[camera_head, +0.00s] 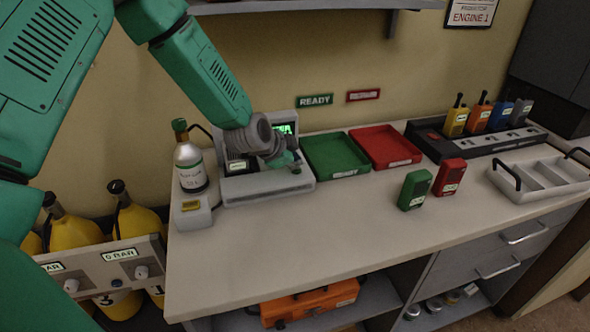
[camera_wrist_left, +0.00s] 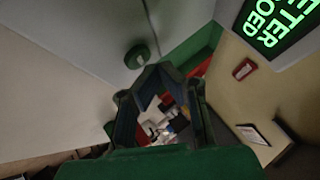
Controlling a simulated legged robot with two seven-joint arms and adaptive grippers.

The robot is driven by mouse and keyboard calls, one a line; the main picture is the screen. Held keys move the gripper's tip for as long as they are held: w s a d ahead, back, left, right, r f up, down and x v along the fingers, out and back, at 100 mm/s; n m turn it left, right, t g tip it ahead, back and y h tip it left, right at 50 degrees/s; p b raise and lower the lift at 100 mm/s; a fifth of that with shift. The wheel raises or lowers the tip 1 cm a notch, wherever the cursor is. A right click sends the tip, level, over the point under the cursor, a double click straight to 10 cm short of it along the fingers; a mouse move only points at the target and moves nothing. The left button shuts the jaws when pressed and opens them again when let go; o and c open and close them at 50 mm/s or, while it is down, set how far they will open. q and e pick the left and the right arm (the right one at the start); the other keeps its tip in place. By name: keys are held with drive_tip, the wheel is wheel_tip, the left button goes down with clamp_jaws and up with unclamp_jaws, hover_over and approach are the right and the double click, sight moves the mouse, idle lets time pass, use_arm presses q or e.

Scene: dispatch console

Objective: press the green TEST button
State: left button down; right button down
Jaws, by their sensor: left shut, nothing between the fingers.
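The grey test console (camera_head: 265,188) stands at the left of the counter, with a lit green screen partly behind my arm. In the left wrist view a round green button (camera_wrist_left: 137,57) sits on a pale surface, just beyond and left of my fingertips; a gap shows between them. I cannot read a label on it. My left gripper (camera_head: 290,161) is shut and empty, low over the console's right part. Its fingers also show in the wrist view (camera_wrist_left: 155,72). In the head view the gripper hides much of the console's top. My right gripper is not in view.
A grey bottle (camera_head: 190,168) stands left of the console. Green (camera_head: 337,156) and red (camera_head: 386,147) trays lie to its right. The counter's front middle is clear.

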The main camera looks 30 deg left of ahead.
use_arm(q)
drive_tip(key=shift+d, duration=0.75)
drive_tip(key=shift+a+f, duration=0.35)
drive_tip(key=shift+a, duration=0.25)
drive_tip(key=shift+d+f+b, duration=0.15)
drive_tip(key=shift+d+b, duration=0.15)
drive_tip(key=shift+d, duration=0.15)
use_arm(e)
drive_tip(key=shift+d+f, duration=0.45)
use_arm(q)
drive_tip(key=shift+a+f, duration=0.2)
drive_tip(key=shift+a, duration=0.1)
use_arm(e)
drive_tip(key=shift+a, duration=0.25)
use_arm(q)
drive_tip(key=shift+r, duration=0.15)
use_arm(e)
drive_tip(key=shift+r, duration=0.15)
use_arm(q)
drive_tip(key=shift+r+p, duration=0.2)
drive_tip(key=shift+p, duration=0.1)
drive_tip(key=shift+s+a+r+p, duration=0.1)
drive_tip(key=shift+a+r+p, duration=0.05)
drive_tip(key=shift+r+p, duration=0.3)
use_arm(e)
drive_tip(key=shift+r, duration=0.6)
use_arm(q)
drive_tip(key=shift+r, duration=0.1)
